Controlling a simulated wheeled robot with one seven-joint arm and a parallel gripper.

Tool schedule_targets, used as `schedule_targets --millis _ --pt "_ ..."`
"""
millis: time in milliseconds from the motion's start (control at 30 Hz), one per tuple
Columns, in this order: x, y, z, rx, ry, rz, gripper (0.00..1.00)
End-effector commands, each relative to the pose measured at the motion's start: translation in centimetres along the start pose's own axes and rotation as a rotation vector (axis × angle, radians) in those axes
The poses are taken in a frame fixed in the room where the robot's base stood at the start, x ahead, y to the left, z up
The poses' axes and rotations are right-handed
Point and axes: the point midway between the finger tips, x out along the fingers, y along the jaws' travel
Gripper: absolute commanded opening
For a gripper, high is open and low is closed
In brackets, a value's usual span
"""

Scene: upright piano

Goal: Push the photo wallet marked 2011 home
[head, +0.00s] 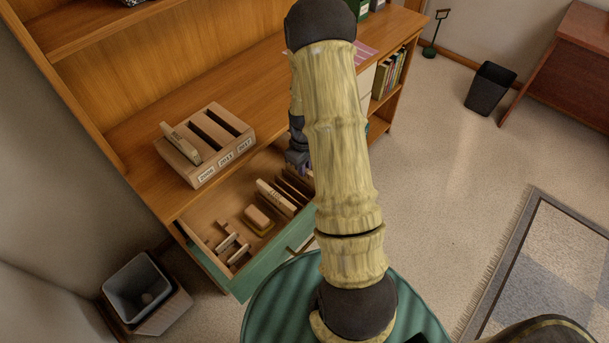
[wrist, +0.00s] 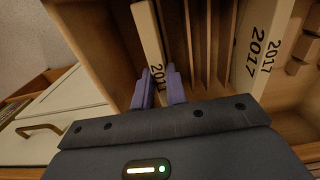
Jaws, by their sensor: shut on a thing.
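The photo wallet marked 2011 (wrist: 148,38) is cream and slim. It stands upright in the open drawer (head: 262,270) in the wrist view. My gripper (wrist: 160,88) has its purple fingers either side of the wallet's near end, shut on it. In the head view my gripper (head: 299,165) is low at the drawer's far end, mostly hidden behind my arm, and the 2011 wallet cannot be made out there. A wooden holder (head: 224,163) with three slots stands on the shelf. Its labels seem to read 2009, 2011 and 2017. A wallet sits in its left slot; the other two look empty.
A wallet marked 2017 (wrist: 262,40) stands in the drawer beyond thin wooden dividers (wrist: 210,45); it also shows in the head view (head: 276,197). A tan block (head: 258,217) and small wooden pieces lie nearer the drawer's left end.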

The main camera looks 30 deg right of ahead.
Motion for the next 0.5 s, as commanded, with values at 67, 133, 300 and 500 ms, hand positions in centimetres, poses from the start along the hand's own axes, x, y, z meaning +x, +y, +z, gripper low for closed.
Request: schedule_targets --millis 67,133,300,500 --pt "-0.1 0.0 0.0 0.000 0.001 0.000 0.00" --pt "-0.2 0.0 0.0 0.000 0.001 0.001 0.00" --pt "-1.8 0.1 -0.1 0.000 0.004 0.002 0.00" --pt "-5.9 0.1 -0.1 0.000 0.006 0.004 0.00"
